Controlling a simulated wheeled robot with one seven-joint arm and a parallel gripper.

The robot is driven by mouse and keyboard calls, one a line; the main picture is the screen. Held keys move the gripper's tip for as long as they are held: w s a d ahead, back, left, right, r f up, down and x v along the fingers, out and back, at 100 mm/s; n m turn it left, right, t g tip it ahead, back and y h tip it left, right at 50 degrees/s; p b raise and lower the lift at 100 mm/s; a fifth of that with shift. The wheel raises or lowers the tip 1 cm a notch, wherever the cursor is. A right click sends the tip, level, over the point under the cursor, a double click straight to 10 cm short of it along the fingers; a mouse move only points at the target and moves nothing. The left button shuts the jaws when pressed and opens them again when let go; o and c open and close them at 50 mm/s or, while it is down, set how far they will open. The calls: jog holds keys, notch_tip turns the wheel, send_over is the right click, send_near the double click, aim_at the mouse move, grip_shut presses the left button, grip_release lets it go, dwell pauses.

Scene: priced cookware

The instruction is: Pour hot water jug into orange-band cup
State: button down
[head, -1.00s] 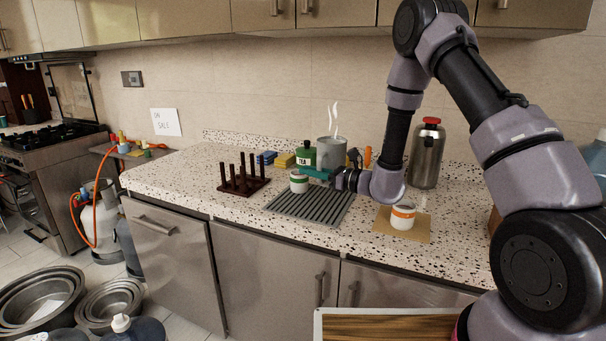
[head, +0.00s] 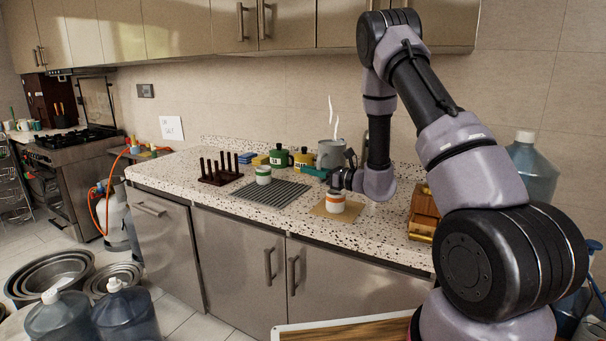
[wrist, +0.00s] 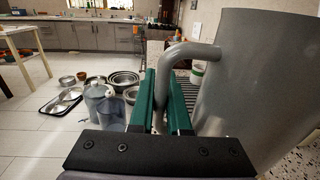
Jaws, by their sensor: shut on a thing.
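The grey metal jug (head: 331,154) looks upright above the counter, with white steam rising from it. My gripper (head: 317,172) is shut on its handle. In the wrist view the handle (wrist: 190,50) runs between my green fingers (wrist: 161,85), and the jug body (wrist: 255,85) fills the right side. The orange-band cup (head: 335,202), white, stands upright on a tan mat (head: 324,211), below and in front of the jug. The jug's inside is hidden.
A green-band cup (head: 263,175) stands by the grey ribbed drying mat (head: 273,195). Green (head: 281,157) and yellow (head: 303,158) canisters stand behind. A dark peg rack (head: 221,176) is at left. A wooden box (head: 424,213) stands right of the mat.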

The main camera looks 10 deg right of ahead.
aim_at(317, 157)
jog(key=shift+a+r+m, duration=0.1)
jog(key=shift+r+m, duration=0.65)
jog(key=shift+m, duration=1.1)
jog(key=shift+d+r+m, duration=0.1)
jog(key=shift+r+m, duration=0.7)
jog(key=shift+m, duration=1)
jog(key=shift+a+r+m, duration=0.1)
jog(key=shift+r+m, duration=0.65)
jog(key=shift+m, duration=1.1)
jog(key=shift+w+m, duration=0.1)
jog(key=shift+m, duration=0.3)
jog(key=shift+w+d, duration=0.1)
jog(key=shift+d, duration=0.1)
jog(key=shift+d+m, duration=0.1)
jog(key=shift+m, duration=0.2)
jog(key=shift+w, duration=0.15)
